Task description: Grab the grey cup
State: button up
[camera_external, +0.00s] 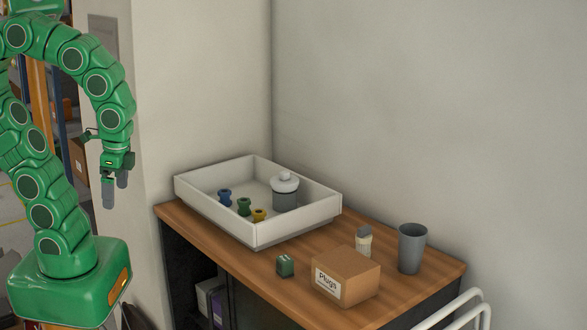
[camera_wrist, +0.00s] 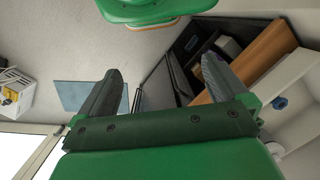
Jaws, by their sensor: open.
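The grey cup (camera_external: 411,249) stands upright on the wooden tabletop at the right in the external view. It is behind and right of a cardboard box. My gripper (camera_external: 115,190) hangs at the left in the external view, fingers down, beyond the table's left side and far from the cup. In the wrist view my gripper (camera_wrist: 160,85) shows two dark fingers spread apart with nothing between them. The cup cannot be made out in the wrist view.
A white tray (camera_external: 214,211) holds small coloured spools and a lidded grey jar (camera_external: 285,191). Walls rise behind the table.

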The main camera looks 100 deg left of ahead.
jog(key=w+a+r+n+t+y, duration=0.1)
jog(key=w+a+t, duration=0.1)
jog(key=w, duration=0.9)
jog(key=w+a+r+n+t+y, duration=0.1)
jog(key=w+a+n, duration=0.1)
jog(key=w, duration=1)
jog(key=n+t+y, duration=0.1)
jog(key=t+y, duration=0.1)
jog(key=t, duration=0.3)
send_over(412, 240)
jog(key=s+a, duration=0.3)
jog(key=s, duration=0.5)
jog(key=s+a, duration=0.4)
jog(key=s, duration=0.4)
notch_tip(412, 240, down, 2)
jog(key=f, duration=0.1)
jog(key=w+d+f+t+h, duration=0.1)
jog(key=w+d+f, duration=0.15)
jog(key=w, duration=0.35)
jog(key=w+d+f+t, duration=0.1)
jog(key=w+d+f, duration=0.15)
jog(key=w, duration=0.35)
jog(key=shift+d+x, duration=0.15)
jog(key=shift+x, duration=1.3)
jog(key=shift+d+x, duration=0.15)
jog(key=shift+x, duration=2.05)
jog(key=shift+s+f, duration=0.1)
